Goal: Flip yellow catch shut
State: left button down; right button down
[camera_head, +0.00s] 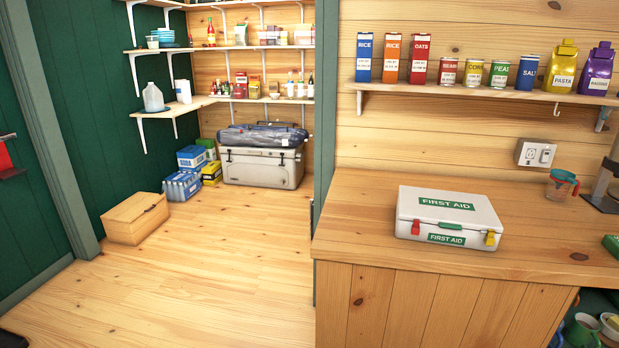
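A white first aid box (440,204) with green labels sits on the wooden counter, its lid down. A yellow catch (490,238) is on the right of its front face, and a red catch (415,227) is on the left of that face. The yellow catch is small, and I cannot tell whether it is open or shut. Neither of my grippers shows in the head view.
The wooden counter (357,225) is clear around the box. A measuring cup (558,187) stands at the back right, near a wall outlet (535,153). A shelf (500,92) with cans and cartons runs above. Open floor (215,250) lies to the left.

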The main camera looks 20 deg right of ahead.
aim_at(489, 239)
jog(key=z, duration=1.45)
